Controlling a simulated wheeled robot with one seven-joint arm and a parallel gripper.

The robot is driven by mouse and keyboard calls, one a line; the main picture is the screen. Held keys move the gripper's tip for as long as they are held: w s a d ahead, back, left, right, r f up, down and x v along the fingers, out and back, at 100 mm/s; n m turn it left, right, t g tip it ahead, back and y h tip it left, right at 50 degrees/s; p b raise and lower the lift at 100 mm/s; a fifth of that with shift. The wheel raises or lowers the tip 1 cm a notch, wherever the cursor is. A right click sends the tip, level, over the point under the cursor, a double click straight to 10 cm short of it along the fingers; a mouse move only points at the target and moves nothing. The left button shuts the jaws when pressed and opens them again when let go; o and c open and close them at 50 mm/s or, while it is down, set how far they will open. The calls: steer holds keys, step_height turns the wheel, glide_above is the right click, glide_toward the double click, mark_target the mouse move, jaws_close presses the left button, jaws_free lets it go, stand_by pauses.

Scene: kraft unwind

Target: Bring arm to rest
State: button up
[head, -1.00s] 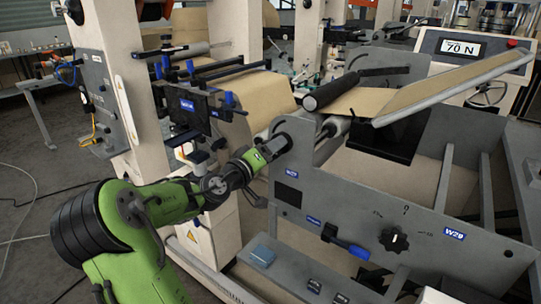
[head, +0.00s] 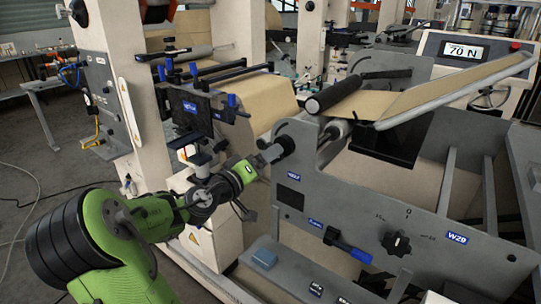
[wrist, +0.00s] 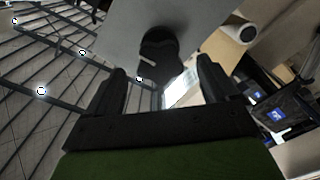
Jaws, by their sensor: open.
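My gripper (head: 273,153) is at the end of my green arm, left of the grey side panel (head: 350,205) in the head view. Its tips are close to a dark round part (head: 284,145) at the panel's upper left corner; the head view does not show whether they touch. In the wrist view my gripper (wrist: 165,82) has its two black fingers spread, with nothing held between them. A black round knob-like part (wrist: 158,50) on a grey surface shows beyond the gap between the fingers.
A black knob (head: 397,243) and a blue-and-black handle (head: 346,244) are on the panel. A black roller (head: 332,93) and kraft web (head: 262,100) are above. Open floor (head: 40,160) is at left.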

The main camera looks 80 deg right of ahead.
steer(key=shift+v, duration=1.4)
